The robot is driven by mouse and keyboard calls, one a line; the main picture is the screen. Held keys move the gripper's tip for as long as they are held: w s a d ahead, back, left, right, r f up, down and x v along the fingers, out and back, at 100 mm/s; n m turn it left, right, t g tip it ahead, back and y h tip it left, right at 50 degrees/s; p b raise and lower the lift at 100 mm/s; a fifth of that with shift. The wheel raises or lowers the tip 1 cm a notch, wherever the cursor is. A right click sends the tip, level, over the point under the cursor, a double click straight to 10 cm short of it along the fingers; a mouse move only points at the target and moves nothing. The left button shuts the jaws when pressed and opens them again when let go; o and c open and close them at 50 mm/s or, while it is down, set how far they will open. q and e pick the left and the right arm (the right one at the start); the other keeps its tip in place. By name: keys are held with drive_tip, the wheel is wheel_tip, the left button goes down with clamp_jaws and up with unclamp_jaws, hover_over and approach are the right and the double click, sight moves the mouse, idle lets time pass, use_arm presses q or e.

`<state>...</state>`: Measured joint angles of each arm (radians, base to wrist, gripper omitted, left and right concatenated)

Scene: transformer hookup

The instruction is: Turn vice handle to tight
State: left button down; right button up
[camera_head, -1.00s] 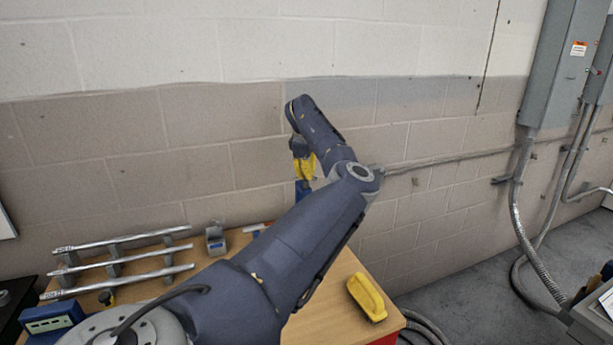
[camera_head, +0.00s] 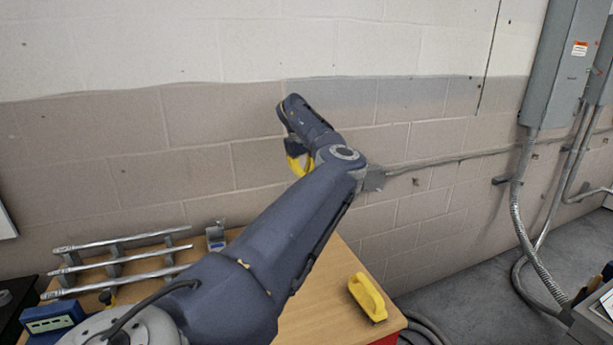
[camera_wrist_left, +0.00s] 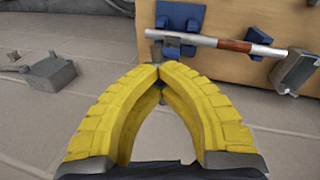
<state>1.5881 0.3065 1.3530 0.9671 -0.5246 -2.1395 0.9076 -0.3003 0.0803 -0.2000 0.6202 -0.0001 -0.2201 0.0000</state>
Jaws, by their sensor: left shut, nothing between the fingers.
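My left gripper (camera_head: 299,166) is partly hidden behind my arm in the head view, high in front of the block wall. In the left wrist view its yellow fingers (camera_wrist_left: 160,70) meet at the tips, shut and empty. Just beyond the tips is a metal rod (camera_wrist_left: 200,38) with a reddish-brown band, lying across blue parts (camera_wrist_left: 180,17) against a wooden surface. I cannot tell whether this rod is the vice handle or whether the fingertips touch it. No vice can be made out in the head view. My right gripper is not in view.
The wooden table (camera_head: 325,300) holds a yellow object (camera_head: 367,297) at right and a rack of metal rods (camera_head: 120,262) at left. A blue meter (camera_head: 52,318) stands at lower left. Grey metal pieces (camera_wrist_left: 48,72) and (camera_wrist_left: 294,70) flank the fingers in the wrist view.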

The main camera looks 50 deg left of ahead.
use_arm(q)
drive_tip(key=m, duration=0.4)
drive_tip(key=shift+f+m+h, duration=0.1)
drive_tip(key=shift+m+h, duration=0.2)
drive_tip(key=shift+h, duration=0.1)
drive_tip(key=m, duration=0.3)
drive_tip(key=shift+a+m+g+h, duration=0.1)
drive_tip(key=shift+m+g+h, duration=0.2)
drive_tip(key=shift+m+g, duration=0.1)
drive_tip(key=m, duration=0.4)
drive_tip(key=shift+a+g, duration=0.1)
drive_tip(key=shift+g, duration=0.3)
drive_tip(key=shift+m, duration=1.2)
drive_tip(key=shift+f+m+g, duration=0.1)
drive_tip(key=shift+m+g, duration=0.3)
drive_tip(key=shift+m, duration=0.4)
drive_tip(key=c, duration=2.1)
unclamp_jaws()
drive_tip(key=o, duration=0.6)
